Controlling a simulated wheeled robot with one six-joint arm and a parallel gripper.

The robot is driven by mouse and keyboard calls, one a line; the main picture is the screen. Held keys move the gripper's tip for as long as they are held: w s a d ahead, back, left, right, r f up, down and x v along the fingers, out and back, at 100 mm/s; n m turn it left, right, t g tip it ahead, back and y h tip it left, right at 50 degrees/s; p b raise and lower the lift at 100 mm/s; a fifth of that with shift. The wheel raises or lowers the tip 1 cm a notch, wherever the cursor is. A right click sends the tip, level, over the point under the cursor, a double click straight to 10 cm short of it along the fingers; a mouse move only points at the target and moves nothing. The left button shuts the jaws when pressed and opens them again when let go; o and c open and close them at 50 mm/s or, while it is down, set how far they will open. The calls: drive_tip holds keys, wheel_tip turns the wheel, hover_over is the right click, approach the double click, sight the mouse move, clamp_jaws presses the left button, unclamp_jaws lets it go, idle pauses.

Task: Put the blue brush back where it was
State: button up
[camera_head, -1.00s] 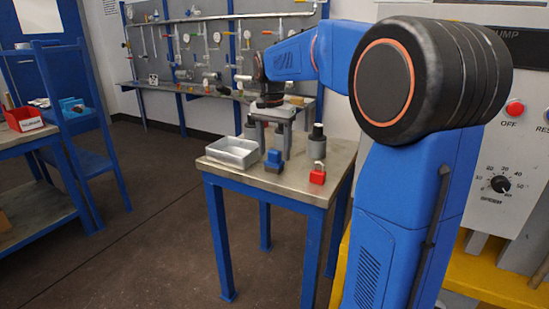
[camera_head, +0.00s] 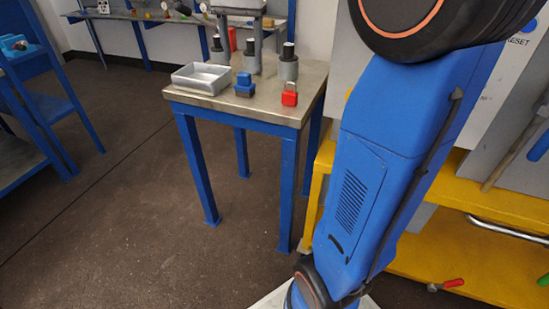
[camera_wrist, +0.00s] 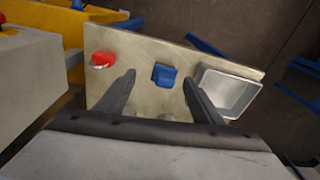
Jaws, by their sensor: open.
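A small blue blocky thing (camera_head: 245,85) stands on the metal-topped table (camera_head: 268,108), near its front edge. It may be the blue brush, but I cannot make out bristles. It also shows in the wrist view (camera_wrist: 165,75), upper middle, seen between my fingers. My gripper (camera_head: 238,48) is over the back part of the table, its upper part cut off by the top of the head view. In the wrist view my gripper (camera_wrist: 159,82) has its two fingers spread apart with nothing held between them.
A shallow metal tray (camera_head: 190,88) sits left of the blue thing. A red padlock-like thing (camera_head: 289,97) sits right of it. Several grey cylinders with black tops, one at the right (camera_head: 288,66), stand behind. A yellow cart (camera_head: 435,190) is close on the right. The floor in front is open.

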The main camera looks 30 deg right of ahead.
drive_tip(key=s+a+f+n+t, duration=0.1)
drive_tip(key=s+a+f+n, duration=0.1)
drive_tip(key=s+f, duration=0.4)
drive_tip(key=s+a+f+n+t, duration=0.1)
drive_tip(key=s+a+f+n, duration=0.2)
drive_tip(key=s+f, duration=0.4)
drive_tip(key=s+a+f+n+t, duration=0.2)
drive_tip(key=s+f+n, duration=0.3)
drive_tip(key=s, duration=0.9)
drive_tip(key=shift+s+a+f+y, duration=0.2)
drive_tip(key=shift+f+y, duration=0.1)
drive_tip(key=shift+f, duration=0.55)
